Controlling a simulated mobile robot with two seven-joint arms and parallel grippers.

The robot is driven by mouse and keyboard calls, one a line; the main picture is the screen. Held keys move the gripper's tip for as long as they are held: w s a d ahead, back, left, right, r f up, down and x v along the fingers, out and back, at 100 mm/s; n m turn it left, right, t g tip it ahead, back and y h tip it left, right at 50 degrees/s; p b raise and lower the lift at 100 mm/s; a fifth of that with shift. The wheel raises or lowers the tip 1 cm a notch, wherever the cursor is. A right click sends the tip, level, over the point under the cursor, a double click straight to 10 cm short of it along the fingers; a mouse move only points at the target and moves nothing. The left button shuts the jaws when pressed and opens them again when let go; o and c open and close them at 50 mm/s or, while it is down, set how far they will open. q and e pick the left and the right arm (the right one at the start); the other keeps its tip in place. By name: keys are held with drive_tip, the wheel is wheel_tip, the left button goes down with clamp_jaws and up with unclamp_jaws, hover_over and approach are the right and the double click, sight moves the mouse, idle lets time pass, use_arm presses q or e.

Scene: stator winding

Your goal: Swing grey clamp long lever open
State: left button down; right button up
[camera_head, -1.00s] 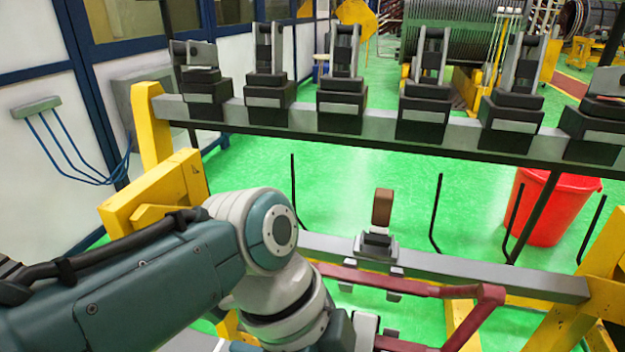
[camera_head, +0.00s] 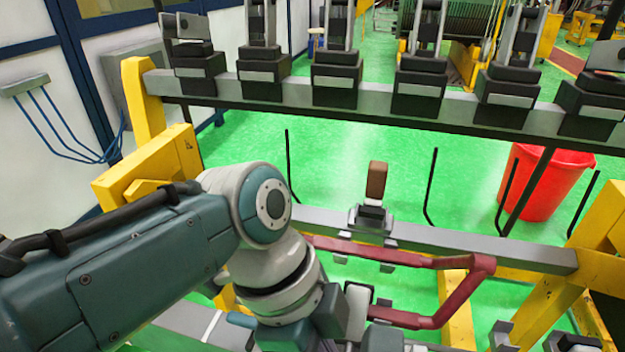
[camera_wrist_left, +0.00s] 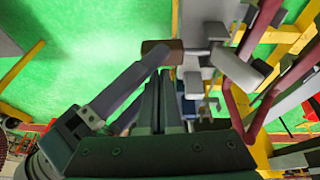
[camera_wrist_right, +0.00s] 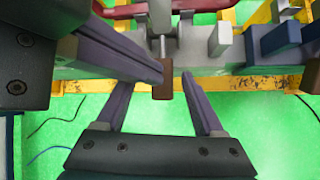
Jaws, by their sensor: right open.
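The grey clamp (camera_head: 371,219) sits on the lower grey rail in the head view, with its brown-tipped lever (camera_head: 377,181) upright. In the left wrist view the brown tip (camera_wrist_left: 160,52) lies ahead of my left gripper (camera_wrist_left: 165,78), whose fingers are together with nothing visible between them. In the right wrist view the brown tip (camera_wrist_right: 162,86) shows between the spread fingers of my right gripper (camera_wrist_right: 158,78). I cannot tell whether either gripper touches it. My left gripper also reaches in from the left there, its fingertips close to the tip. My arm hides the grippers in the head view.
Several black clamps (camera_head: 420,88) stand along the upper rail (camera_head: 462,105). A dark red bent handle (camera_head: 470,272) lies in front of the lower rail (camera_head: 480,246). Yellow frame posts (camera_head: 602,258) flank it. A red bin (camera_head: 545,185) stands on the green floor behind.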

drive_tip(key=s+a+r+m+g+y, duration=0.1)
drive_tip(key=s+r+m+g, duration=0.1)
drive_tip(key=s+r+m, duration=0.4)
use_arm(q)
drive_tip(key=shift+p, duration=0.35)
drive_tip(key=shift+s, duration=0.15)
drive_tip(key=shift+f, duration=0.15)
use_arm(e)
drive_tip(key=s+d+r+m+g, duration=0.1)
drive_tip(key=s+d+r+m, duration=0.1)
drive_tip(key=d+m, duration=0.5)
drive_tip(key=s+d+r+m, duration=0.2)
drive_tip(key=d+m, duration=0.6)
drive_tip(key=m, duration=0.7)
drive_tip(key=shift+s+r+m+g, duration=0.15)
drive_tip(key=shift+r+m+g, duration=0.15)
drive_tip(key=shift+m+g, duration=0.1)
drive_tip(key=shift+d, duration=0.1)
